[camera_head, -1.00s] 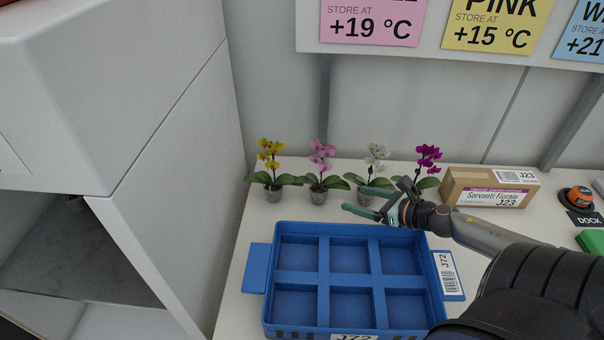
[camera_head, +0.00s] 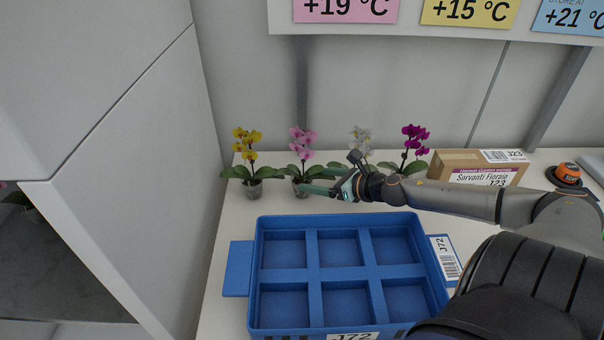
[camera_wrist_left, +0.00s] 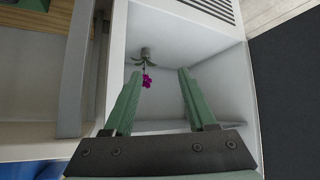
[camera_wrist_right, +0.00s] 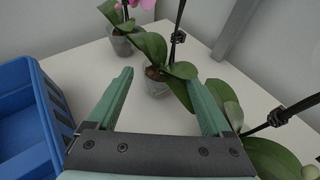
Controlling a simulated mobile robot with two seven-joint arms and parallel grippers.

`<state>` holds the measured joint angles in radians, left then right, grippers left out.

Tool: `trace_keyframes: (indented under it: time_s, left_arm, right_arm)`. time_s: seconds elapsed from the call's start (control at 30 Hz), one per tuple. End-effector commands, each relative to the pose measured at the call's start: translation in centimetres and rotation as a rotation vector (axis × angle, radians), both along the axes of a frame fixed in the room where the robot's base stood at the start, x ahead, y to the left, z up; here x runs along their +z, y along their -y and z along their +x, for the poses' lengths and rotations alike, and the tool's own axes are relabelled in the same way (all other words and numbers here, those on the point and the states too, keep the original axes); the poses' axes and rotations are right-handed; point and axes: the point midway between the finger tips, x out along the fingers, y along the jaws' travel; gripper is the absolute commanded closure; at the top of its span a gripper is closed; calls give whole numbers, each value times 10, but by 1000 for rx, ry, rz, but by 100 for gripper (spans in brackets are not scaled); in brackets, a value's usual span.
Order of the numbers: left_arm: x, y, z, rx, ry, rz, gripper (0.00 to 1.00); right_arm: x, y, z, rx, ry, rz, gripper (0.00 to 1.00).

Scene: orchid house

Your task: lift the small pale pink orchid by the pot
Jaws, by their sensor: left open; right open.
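The small pale pink orchid (camera_head: 302,143) stands in a clear pot, second from the left in a row of orchids. My right gripper (camera_head: 304,180) reaches in from the right, its fingertips beside the pink orchid's pot. In the right wrist view that gripper (camera_wrist_right: 168,95) is open, and a pot (camera_wrist_right: 155,86), apparently the pink orchid's, shows beyond and between the fingers. A leaf overlaps the right finger; contact with the pot cannot be told. My left gripper (camera_wrist_left: 158,100) is open and empty, away from this row.
The yellow orchid (camera_head: 247,140) stands left; the white orchid (camera_head: 361,137), partly hidden by my gripper, and purple orchid (camera_head: 415,136) stand right. A blue divided crate (camera_head: 237,270) is in front, its compartments empty. A cardboard box (camera_head: 455,160) is right. A magenta orchid (camera_wrist_left: 147,80) shows in the left wrist view.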

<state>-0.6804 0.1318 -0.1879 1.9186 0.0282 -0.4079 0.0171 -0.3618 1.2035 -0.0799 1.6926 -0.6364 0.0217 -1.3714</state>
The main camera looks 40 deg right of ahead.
Motion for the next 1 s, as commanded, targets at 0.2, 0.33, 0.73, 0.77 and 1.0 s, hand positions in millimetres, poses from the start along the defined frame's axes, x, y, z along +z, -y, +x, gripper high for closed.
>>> trace_keyframes:
  time_s: [0.2, 0.33, 0.73, 0.77, 1.0]
  left_arm:
    - [-23, 13, 5, -24, -4, -15, 43]
    - [-30, 23, 13, -41, 4, -28, 43]
    - [-16, 29, 22, -56, 22, -33, 43]
    - [-16, 28, 22, -55, 22, -32, 43]
    - [-24, 26, 13, -52, 1, -28, 43]
  right_arm:
    - [-15, 0, 13, 2, 2, -4, 16]
    - [-19, -2, 21, 4, 3, -3, 16]
    - [-20, -3, 38, -3, 4, 3, 16]
    - [-21, -4, 39, -3, 3, 3, 16]
    - [-24, -6, 43, 1, 1, 1, 16]
